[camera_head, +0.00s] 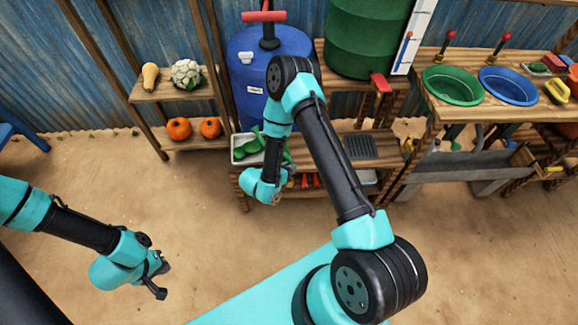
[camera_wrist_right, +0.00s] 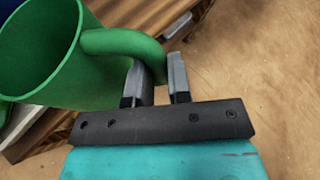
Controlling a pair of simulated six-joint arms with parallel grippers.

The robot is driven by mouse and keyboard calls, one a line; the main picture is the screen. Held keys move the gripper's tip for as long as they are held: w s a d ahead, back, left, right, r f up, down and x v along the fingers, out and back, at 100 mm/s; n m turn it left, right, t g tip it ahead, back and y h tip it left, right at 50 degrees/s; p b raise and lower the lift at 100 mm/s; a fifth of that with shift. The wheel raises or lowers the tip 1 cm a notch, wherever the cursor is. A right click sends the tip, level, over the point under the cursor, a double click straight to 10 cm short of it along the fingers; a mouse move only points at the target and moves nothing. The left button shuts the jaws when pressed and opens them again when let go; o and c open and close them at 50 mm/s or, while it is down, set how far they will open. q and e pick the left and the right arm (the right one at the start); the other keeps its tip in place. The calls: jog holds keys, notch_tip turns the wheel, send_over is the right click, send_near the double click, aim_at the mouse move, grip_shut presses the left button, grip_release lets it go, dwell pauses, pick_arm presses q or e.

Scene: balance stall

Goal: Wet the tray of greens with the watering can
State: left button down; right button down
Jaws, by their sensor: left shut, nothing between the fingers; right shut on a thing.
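The green watering can (camera_wrist_right: 45,45) fills the upper left of the right wrist view, its open top facing the camera. My right gripper (camera_wrist_right: 157,75) is shut on its curved handle (camera_wrist_right: 125,42). In the head view my right arm hides most of the can; a bit of green (camera_head: 288,156) shows beside the wrist. The pale tray (camera_head: 238,160) stands on the wooden bench behind my wrist, with green stuff over it. I cannot tell there which green is leaves and which is the can. My left gripper (camera_head: 162,281) is shut and empty above the sand at lower left.
A blue barrel (camera_head: 243,75) with a red-handled pump (camera_head: 266,17) stands behind the bench. A green barrel (camera_head: 365,40) is to its right. Shelves at left hold pumpkins (camera_head: 180,129) and a cauliflower (camera_head: 187,73). A table at right carries green (camera_head: 453,86) and blue (camera_head: 508,86) basins.

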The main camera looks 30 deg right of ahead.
jog(key=shift+w+m+t, duration=0.2)
jog(key=shift+m+t, duration=0.25)
jog(key=shift+m, duration=0.2)
jog(key=shift+w+m+t, duration=0.2)
jog(key=shift+m+t, duration=0.25)
jog(key=shift+m, duration=0.2)
